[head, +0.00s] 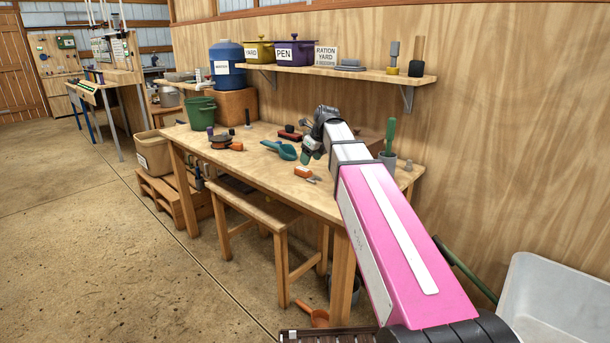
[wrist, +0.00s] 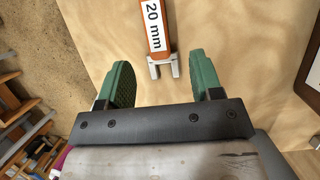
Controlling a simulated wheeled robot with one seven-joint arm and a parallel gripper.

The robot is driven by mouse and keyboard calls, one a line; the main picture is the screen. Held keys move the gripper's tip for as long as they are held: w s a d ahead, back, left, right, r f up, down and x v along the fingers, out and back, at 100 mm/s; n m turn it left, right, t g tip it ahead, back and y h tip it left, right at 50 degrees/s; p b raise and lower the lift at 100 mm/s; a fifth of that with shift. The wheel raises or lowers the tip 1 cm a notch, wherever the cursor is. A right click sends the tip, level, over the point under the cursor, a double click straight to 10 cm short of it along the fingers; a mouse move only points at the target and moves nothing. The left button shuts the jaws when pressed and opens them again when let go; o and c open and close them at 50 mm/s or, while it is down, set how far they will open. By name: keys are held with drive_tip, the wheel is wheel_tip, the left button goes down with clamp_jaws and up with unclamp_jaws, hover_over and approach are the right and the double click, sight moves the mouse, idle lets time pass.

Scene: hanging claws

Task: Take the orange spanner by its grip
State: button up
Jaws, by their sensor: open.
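The orange spanner (head: 303,172) lies on the wooden workbench (head: 335,208), near its front edge. In the wrist view its orange grip (wrist: 153,20) bears a white label reading "20 mm", and its grey forked jaw (wrist: 164,66) points toward my gripper. My gripper (wrist: 157,76) has two green fingers, spread open with nothing held. The spanner's jaw end lies between the fingertips, apart from both; the grip extends beyond them, its far end cut off by the frame. In the head view my gripper (head: 309,154) is over the bench, just above and right of the spanner.
A teal scoop (head: 281,149), a dark red brush (head: 290,134) and a green bucket (head: 201,116) stand or lie on the bench. A grey pot with a green-handled tool (head: 389,150) is at the right. A shelf (head: 340,73) holds pots above. A stool (head: 255,206) stands in front.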

sight(305, 170)
drive_tip(key=shift+x, duration=3.3)
drive_tip(key=shift+s+a, duration=0.1)
drive_tip(key=shift+a, duration=0.05)
clamp_jaws()
